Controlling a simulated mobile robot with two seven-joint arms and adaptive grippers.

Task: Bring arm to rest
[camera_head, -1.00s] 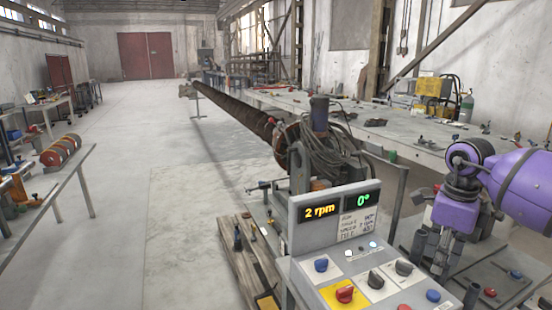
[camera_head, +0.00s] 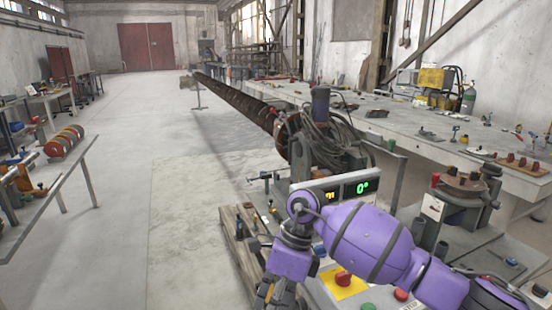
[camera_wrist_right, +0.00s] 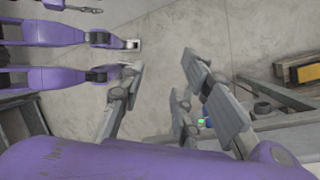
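My purple right arm (camera_head: 370,240) comes in from the right and lies across the front of the control panel. My right gripper (camera_head: 275,292) hangs fingers down at the panel's left side, near the bottom edge. In the right wrist view, its fingers (camera_wrist_right: 165,95) are spread with only floor showing between them, so it is open and empty. The arm covers much of the control panel (camera_head: 385,275), including most of the rpm readout and several knobs. The angle display (camera_head: 362,187) reads 0°. A red button (camera_head: 342,279) on a yellow plate shows below the arm. My left gripper is not in view.
A wooden pallet (camera_head: 238,255) lies left of the panel. The long auger (camera_head: 235,100) runs back behind it, beside a long workbench (camera_head: 430,140). A rail (camera_head: 50,200) stands at the left. The floor (camera_head: 190,220) between is clear.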

